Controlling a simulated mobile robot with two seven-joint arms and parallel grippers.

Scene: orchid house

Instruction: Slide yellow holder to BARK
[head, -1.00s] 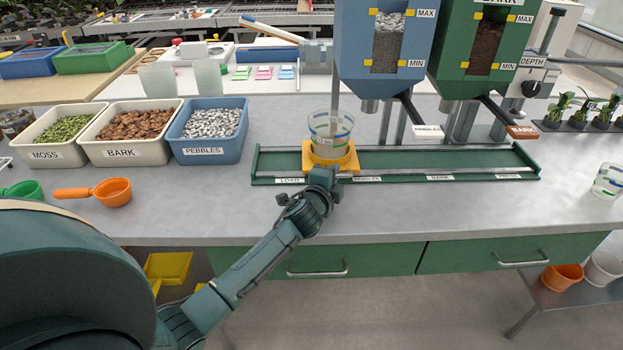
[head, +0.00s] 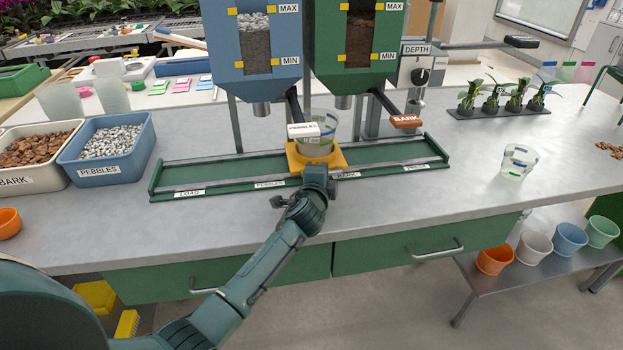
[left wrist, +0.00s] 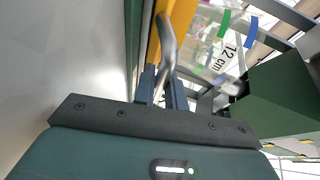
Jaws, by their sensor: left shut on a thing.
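The yellow holder (head: 330,158) sits on the green rail (head: 225,180), between the PEBBLES label (head: 270,184) and the BARK label (head: 346,176), nearer BARK. It carries a clear cup (head: 318,146) with coloured marks; the cup's "12 cm" print shows in the left wrist view (left wrist: 229,55). The cup stands upright, partly behind the PEBBLES lever's white tag (head: 303,130). My left gripper (head: 316,176) is at the holder's front. In the left wrist view its fingers (left wrist: 165,82) are shut on a metal handle (left wrist: 168,42) beside the yellow holder. My right gripper is not in view.
The blue pebbles hopper (head: 255,50) and green bark hopper (head: 355,45) stand behind the rail. The orange-brown BARK lever tag (head: 405,121) sticks out over the rail. A second clear cup (head: 518,160) stands at right. The bench in front is clear.

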